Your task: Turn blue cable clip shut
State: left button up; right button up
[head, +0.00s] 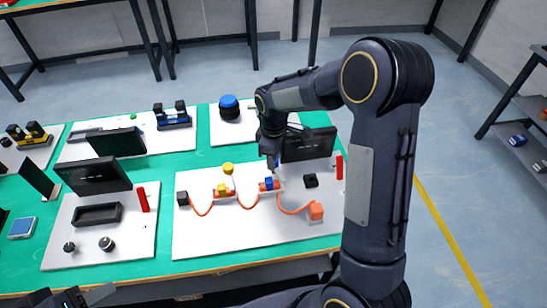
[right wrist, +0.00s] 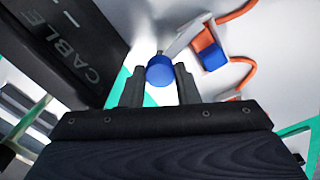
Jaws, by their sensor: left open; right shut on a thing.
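The blue cable clip shows as a blue block (head: 269,183) on the white board, over the orange cable (head: 243,206). In the right wrist view the blue block (right wrist: 211,57) sits up and right of my fingers. My right gripper (head: 272,163) reaches down just behind the clip. In the right wrist view its fingers (right wrist: 160,84) are shut on a round blue knob (right wrist: 160,70). A pale bar (right wrist: 188,36) runs from near the knob up and right, beside the block. My left gripper (head: 82,297) is open and empty at the bottom left edge, partly cut off.
A yellow clip (head: 222,189) with a yellow knob (head: 228,168) stands left of the blue one. A black CABLE panel (right wrist: 70,40) stands close to my right gripper.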

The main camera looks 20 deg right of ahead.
jog(key=shift+m, duration=1.1)
jog(key=shift+r, duration=0.1)
jog(key=o, duration=1)
